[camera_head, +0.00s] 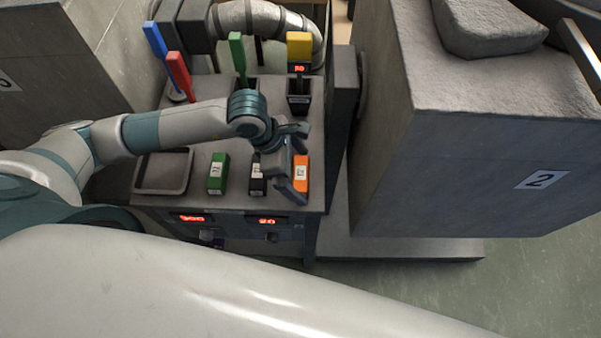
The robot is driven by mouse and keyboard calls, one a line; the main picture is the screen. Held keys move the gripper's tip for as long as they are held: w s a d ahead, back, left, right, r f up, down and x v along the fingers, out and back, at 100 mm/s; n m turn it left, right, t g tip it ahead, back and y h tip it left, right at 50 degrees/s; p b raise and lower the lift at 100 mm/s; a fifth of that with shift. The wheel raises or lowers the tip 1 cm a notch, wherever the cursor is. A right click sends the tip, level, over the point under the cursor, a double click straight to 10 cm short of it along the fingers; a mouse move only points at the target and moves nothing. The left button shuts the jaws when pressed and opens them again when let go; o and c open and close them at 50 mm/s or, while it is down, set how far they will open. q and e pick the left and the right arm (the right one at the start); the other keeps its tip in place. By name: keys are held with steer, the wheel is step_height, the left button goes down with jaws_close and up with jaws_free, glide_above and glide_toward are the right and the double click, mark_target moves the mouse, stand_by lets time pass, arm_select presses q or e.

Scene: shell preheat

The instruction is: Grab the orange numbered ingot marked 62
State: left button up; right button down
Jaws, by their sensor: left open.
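The orange ingot (301,174) stands near the right front edge of the grey workbench top. It has a white number label, too small to read for certain. My left gripper (292,163) is open, over the bench at the ingot's left side, and its fingers partly cover the ingot. I cannot tell whether they touch it. A green ingot (217,175) with a white label is farther left. My right gripper is not in view.
An empty dark tray (138,190) lies at the bench's left front. Blue (155,41), red (179,73), green (237,50) and yellow (299,45) upright pieces stand at the back. A large grey block (452,175) marked 2 rises to the right. Red displays (267,221) glow on the front.

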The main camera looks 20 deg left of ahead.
arm_select(q)
steer(key=c, duration=1.3)
steer(key=shift+r, duration=0.1)
